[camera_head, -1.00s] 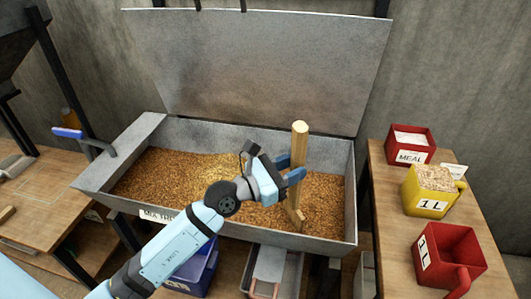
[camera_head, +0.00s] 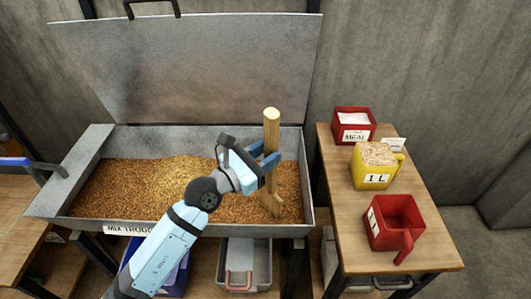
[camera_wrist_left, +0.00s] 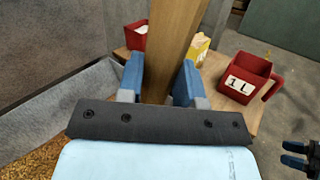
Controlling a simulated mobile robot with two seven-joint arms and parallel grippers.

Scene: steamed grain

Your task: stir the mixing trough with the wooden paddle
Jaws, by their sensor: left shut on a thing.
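My left gripper (camera_head: 266,165) is shut on the wooden paddle (camera_head: 271,130), a pale upright post with a wider foot. The paddle's lower end stands in the grain near the right end of the grey metal mixing trough (camera_head: 309,190); its tip is hidden in the golden-brown grain (camera_head: 130,188). In the left wrist view the blue fingers clasp the paddle shaft (camera_wrist_left: 174,45) from both sides. My right gripper (camera_wrist_left: 293,154) shows at the right edge of that view, with its blue fingers apart and empty.
The trough's raised lid (camera_head: 200,70) stands behind. To the right, a wooden table (camera_head: 345,235) bears a red meal bin (camera_head: 354,126), a yellow grain-filled measure (camera_head: 372,167) and an empty red measure (camera_head: 395,222). A metal bin (camera_head: 246,262) and a blue bin sit below the trough.

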